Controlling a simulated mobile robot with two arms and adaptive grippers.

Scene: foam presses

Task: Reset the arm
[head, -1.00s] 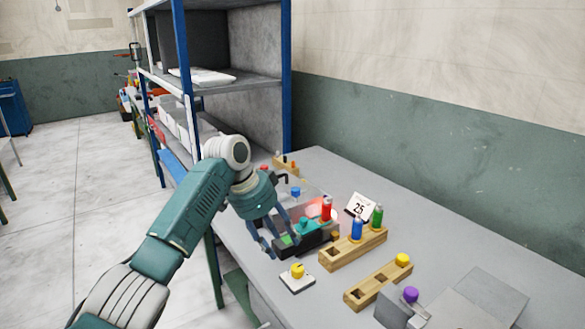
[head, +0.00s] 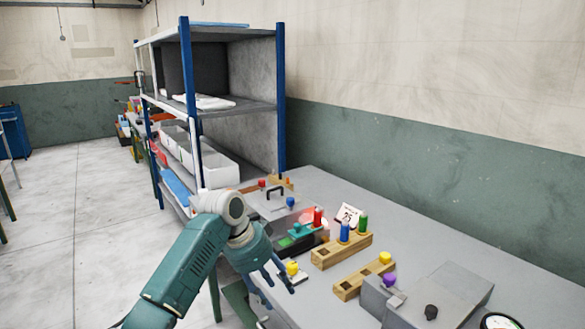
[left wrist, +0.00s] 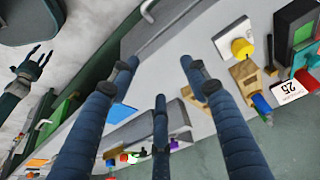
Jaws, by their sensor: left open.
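My left gripper (head: 279,280) is at the table's near edge, just in front of a yellow knob (head: 292,268) on a small white plate. Its fingers are spread and empty in the left wrist view (left wrist: 160,78), where the yellow knob (left wrist: 241,47) stands to their right, apart from them. The arm reaches in from the lower left, bent at the wrist. A small dark hand (left wrist: 33,66) at the left of the left wrist view looks like my right gripper; it is too small to judge.
The grey table (head: 400,245) holds a dark box with a green part (head: 300,240), a wooden block with blue and green pegs (head: 342,250), a "25" card (head: 349,216) and a grey box (head: 440,293). A blue-posted shelf (head: 282,100) stands behind. Open floor (head: 85,230) lies left.

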